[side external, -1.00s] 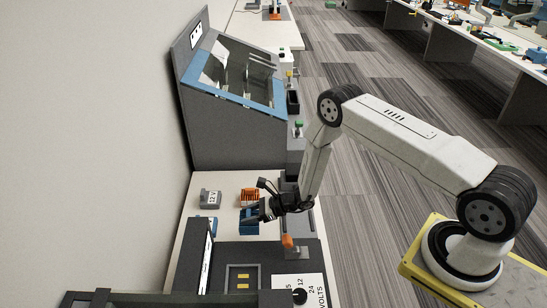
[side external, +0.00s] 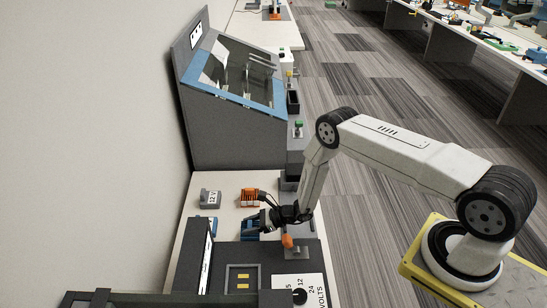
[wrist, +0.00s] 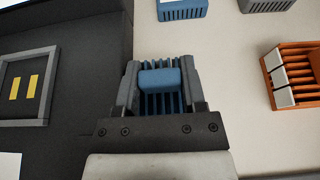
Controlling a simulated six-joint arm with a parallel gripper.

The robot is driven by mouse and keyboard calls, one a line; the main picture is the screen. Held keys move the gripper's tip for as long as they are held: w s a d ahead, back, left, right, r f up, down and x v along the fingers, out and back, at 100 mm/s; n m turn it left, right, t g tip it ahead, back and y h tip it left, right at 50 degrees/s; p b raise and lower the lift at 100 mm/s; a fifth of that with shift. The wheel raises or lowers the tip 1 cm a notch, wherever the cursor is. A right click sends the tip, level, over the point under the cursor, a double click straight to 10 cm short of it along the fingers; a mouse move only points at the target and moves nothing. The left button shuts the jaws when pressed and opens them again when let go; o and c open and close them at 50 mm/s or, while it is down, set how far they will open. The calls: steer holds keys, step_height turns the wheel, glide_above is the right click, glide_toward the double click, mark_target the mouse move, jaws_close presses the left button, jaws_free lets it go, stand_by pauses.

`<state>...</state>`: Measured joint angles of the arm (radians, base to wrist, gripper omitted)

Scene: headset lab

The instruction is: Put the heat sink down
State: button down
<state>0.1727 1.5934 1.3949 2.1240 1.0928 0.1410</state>
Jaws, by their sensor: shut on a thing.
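My gripper (wrist: 160,84) is shut on a blue finned heat sink (wrist: 160,78), with one finger on each side of it in the wrist view. In the side view the heat sink (side external: 249,229) shows at the end of my gripper (side external: 264,222), low over the pale tabletop beside the dark panel. My gripper partly covers it there. I cannot tell whether its underside touches the table.
An orange finned block (wrist: 292,76) lies to the right on the table (wrist: 222,62). A dark panel (wrist: 85,45) with a framed recess is at left.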

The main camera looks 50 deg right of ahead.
steer(key=shift+f, duration=0.2)
steer(key=shift+c, duration=0.8)
jaws_free()
steer(key=shift+r, duration=0.1)
steer(key=shift+r, duration=0.1)
steer(key=v, duration=1.2)
